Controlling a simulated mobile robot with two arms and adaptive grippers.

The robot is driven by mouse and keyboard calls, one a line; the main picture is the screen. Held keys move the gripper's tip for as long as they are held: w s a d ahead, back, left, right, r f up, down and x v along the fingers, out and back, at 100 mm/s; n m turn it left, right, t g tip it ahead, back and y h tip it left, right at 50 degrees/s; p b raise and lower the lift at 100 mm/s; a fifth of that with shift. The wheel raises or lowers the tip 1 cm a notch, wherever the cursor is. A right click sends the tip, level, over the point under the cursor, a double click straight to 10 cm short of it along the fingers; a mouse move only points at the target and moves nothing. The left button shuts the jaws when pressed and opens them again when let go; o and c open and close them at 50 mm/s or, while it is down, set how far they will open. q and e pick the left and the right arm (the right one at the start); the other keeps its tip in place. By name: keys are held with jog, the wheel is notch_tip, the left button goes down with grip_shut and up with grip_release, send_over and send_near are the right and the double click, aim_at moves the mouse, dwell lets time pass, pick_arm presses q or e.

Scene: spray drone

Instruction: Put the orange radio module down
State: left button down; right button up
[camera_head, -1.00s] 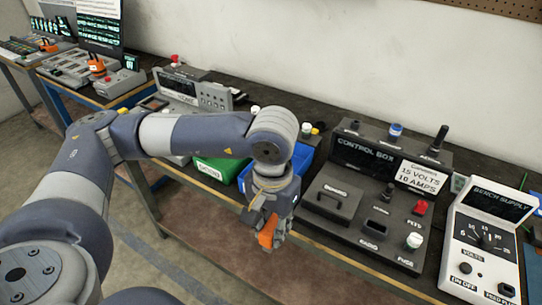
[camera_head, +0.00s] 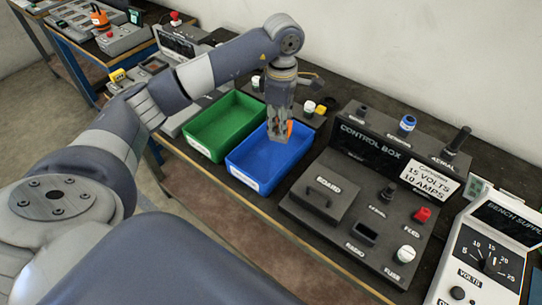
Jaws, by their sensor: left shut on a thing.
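My left gripper (camera_head: 281,134) points down over the blue bin (camera_head: 239,176). It is shut on the orange radio module (camera_head: 290,128), of which only a small orange part shows beside the fingers. The rest of the module is hidden by the gripper. The fingertips appear over the back part of the bin; I cannot tell whether the module touches the bin. The control box (camera_head: 372,200) stands to the right, with a dark socket marked RADIO (camera_head: 364,233) on its front panel. My right gripper is not in view.
A green bin (camera_head: 219,127) stands left of the blue one. The bench supply (camera_head: 482,255) is at the far right. Yellow and white knobs sit behind the blue bin. More equipment stands on the left benches, and a wall runs behind.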

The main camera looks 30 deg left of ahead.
pick_arm(q)
jog(key=a+f+n+p, duration=0.1)
jog(key=f, duration=0.2)
jog(key=w+a+f+n+p, duration=0.1)
jog(key=f+n, duration=0.1)
jog(key=f, duration=0.1)
jog(key=a+f+n, duration=0.1)
jog(key=f+n, duration=0.1)
jog(key=f, duration=0.1)
jog(key=shift+w+a+p, duration=0.2)
jog(key=shift+w+p, duration=0.05)
jog(key=shift+p, duration=0.15)
notch_tip(320, 180, down, 2)
jog(key=shift+f+p, duration=0.2)
jog(key=shift+p, duration=0.2)
jog(key=shift+f, duration=0.4)
jog(key=c, duration=1.8)
grip_release()
jog(key=shift+b, duration=0.3)
jog(key=o, duration=0.5)
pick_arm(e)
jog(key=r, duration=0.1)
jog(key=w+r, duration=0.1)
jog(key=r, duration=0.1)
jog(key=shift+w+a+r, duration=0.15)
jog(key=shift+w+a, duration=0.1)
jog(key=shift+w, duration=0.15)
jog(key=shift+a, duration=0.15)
